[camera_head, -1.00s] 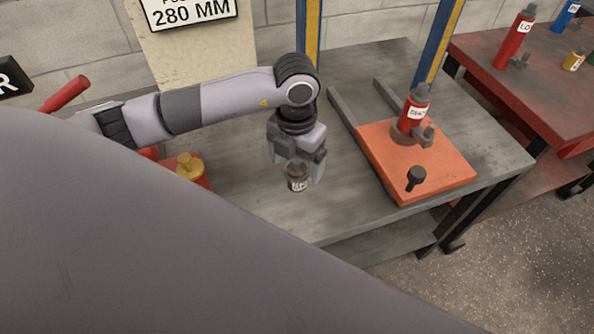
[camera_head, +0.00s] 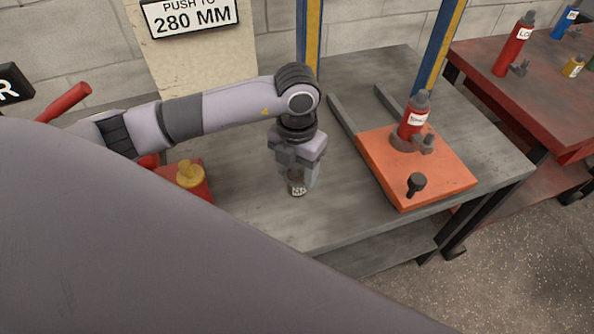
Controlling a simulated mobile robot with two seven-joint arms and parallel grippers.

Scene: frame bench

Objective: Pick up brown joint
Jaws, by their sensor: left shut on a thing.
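The brown joint (camera_head: 297,188) is a small dark brown piece with a pale label, standing on the grey bench (camera_head: 265,220). My left gripper (camera_head: 298,182) comes down over it from above, its fingers on either side and shut on it. The fingers cover its upper part. The piece looks upright and at bench height; I cannot tell whether it touches the bench. My right gripper is not in view.
An orange plate (camera_head: 440,172) to the right carries a red labelled cylinder (camera_head: 415,118) in a clamp and a black knob (camera_head: 416,184). A yellow fitting (camera_head: 190,175) on a red base is at left. A red table (camera_head: 500,85) holds more cylinders.

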